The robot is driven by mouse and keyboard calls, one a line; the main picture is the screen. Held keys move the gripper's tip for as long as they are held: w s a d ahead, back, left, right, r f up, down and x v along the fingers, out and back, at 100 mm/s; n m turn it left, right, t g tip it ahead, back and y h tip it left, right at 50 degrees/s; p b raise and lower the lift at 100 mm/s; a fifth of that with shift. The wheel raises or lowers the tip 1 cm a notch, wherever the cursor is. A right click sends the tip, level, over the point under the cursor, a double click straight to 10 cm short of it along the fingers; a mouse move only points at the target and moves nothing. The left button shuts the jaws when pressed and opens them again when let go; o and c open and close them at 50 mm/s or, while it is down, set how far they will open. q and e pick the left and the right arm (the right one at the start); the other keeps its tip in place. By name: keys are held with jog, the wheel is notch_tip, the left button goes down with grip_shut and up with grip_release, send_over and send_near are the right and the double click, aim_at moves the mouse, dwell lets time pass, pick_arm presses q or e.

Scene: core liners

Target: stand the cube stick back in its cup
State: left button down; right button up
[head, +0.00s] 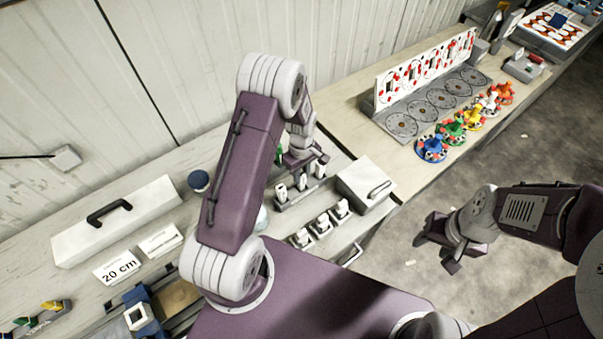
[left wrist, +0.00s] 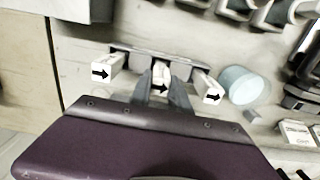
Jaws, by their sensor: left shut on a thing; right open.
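My left gripper (head: 303,162) is over a low grey rack (head: 301,193) on the bench. In the left wrist view its fingers (left wrist: 162,88) are shut on the middle white piece, which carries a black arrow (left wrist: 161,87). White arrow-marked pieces stand on either side of it, one left (left wrist: 101,71) and one right (left wrist: 212,95). I cannot tell for certain which thing is the cube stick. A pale blue round vessel (left wrist: 245,84) stands beside the rack; whether it is the cup is unclear. My right gripper (head: 447,245) is open and empty over the floor.
Several small grey holders with white pieces (head: 322,225) stand near the bench's front. A grey box (head: 364,185) sits right of the rack. A white case (head: 118,220) and a "20 cm" card (head: 117,266) lie left. Colourful figures (head: 453,130) stand farther right.

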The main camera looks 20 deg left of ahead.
pick_arm(q)
jog(key=c, duration=1.1)
grip_release()
jog(key=shift+c, duration=0.2)
notch_tip(320, 180, up, 7)
jog(key=p, duration=0.6)
jog(key=shift+r, duration=0.15)
jog(key=shift+f, duration=0.2)
